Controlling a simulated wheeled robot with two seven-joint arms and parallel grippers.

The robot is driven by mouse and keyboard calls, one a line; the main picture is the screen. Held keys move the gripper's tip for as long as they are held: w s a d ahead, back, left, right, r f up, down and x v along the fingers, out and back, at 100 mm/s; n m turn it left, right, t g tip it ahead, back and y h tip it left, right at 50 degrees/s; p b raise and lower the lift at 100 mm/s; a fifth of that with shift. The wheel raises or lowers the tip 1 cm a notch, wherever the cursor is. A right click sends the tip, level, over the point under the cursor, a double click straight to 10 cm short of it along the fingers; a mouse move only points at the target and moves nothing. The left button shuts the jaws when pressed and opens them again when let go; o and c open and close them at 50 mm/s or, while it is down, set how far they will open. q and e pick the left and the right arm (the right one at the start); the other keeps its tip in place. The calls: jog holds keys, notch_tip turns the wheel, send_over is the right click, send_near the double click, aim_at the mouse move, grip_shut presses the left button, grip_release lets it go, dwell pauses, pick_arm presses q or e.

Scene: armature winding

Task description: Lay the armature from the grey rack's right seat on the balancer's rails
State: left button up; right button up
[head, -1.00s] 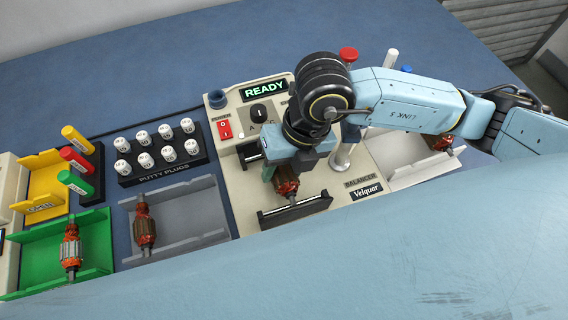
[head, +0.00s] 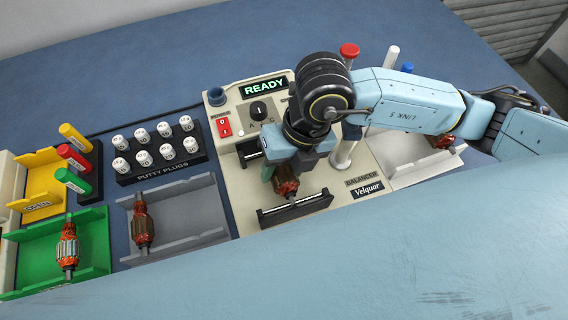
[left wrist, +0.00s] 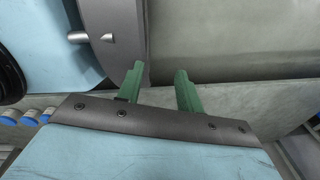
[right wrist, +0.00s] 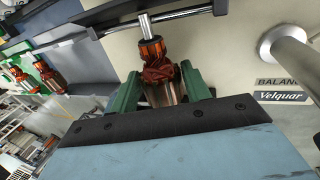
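The balancer (head: 240,200) is a cream unit with a lit READY display and dark rails (head: 295,208). An orange-brown armature (head: 286,183) is at the rails, its shaft end over or on the front rail; contact is unclear. My right gripper (right wrist: 162,88) has its green fingers on both sides of this armature (right wrist: 158,65), apparently closed on its core. The grey rack (head: 190,232) has one armature (head: 142,226) in its left seat; its right seat is empty. My left gripper (left wrist: 158,88) is open and empty, away from these objects.
A green tray (head: 95,238) holds another armature (head: 68,248). A yellow tray (head: 42,183), coloured sticks (head: 72,157) and a putty plug block (head: 150,175) stand left. Posts rise behind my right arm. A pale tray (head: 412,170) with an armature (head: 442,141) lies right.

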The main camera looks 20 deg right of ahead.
jog(key=o, duration=0.4)
pick_arm(q)
jog(key=shift+w+d, duration=0.1)
jog(key=shift+d, duration=0.5)
pick_arm(e)
jog(key=shift+o, duration=0.2)
pick_arm(q)
jog(key=shift+a, duration=0.1)
pick_arm(e)
jog(key=p+v, duration=0.1)
jog(key=v, duration=0.4)
jog(key=shift+r, duration=0.3)
pick_arm(q)
jog(key=shift+d+r+p, duration=0.2)
jog(key=shift+r+p, duration=0.1)
jog(key=shift+r, duration=0.25)
jog(key=shift+d+r+p, duration=0.2)
jog(key=shift+r+p, duration=0.05)
jog(key=shift+r, duration=0.25)
pick_arm(e)
jog(key=v, duration=0.7)
jog(key=shift+d+r, duration=0.2)
jog(key=shift+r, duration=0.2)
pick_arm(q)
jog(key=shift+a, duration=0.2)
pick_arm(e)
jog(key=shift+s, duration=0.1)
